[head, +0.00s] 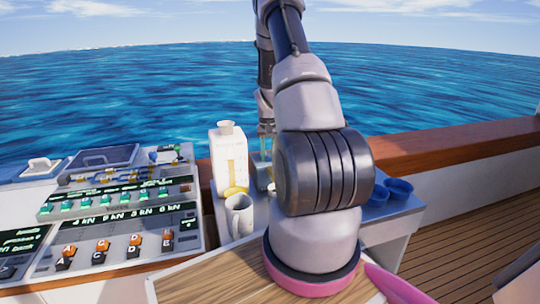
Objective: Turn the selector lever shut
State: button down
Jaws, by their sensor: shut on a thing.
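My gripper (264,156) points down over the small grey side table, right of the white container. The dark body of my arm partly hides it. Its jaws are shut on a small greenish, see-through thing (264,146), too small and covered to identify. The open engine hatch (105,157) is at the back of the console on the left. Yellow pipes and small blue fittings (165,155) show there. I cannot make out which part is the selector lever, or its position. My gripper appears well to the right of these fittings.
A white container (228,158) with a yellow stripe and a white mug (240,215) stand left of my gripper. Blue cups (398,188) stand on the right of the side table (405,217). Console panels (120,225) with buttons fill the left. A wooden rail (450,143) runs behind.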

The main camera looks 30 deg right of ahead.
jog(key=shift+a+m, duration=0.2)
jog(key=shift+m, duration=0.1)
jog(key=c, duration=0.6)
grip_release()
jog(key=shift+r, duration=0.1)
notch_tip(320, 180, up, 11)
jog(key=shift+f, duration=0.2)
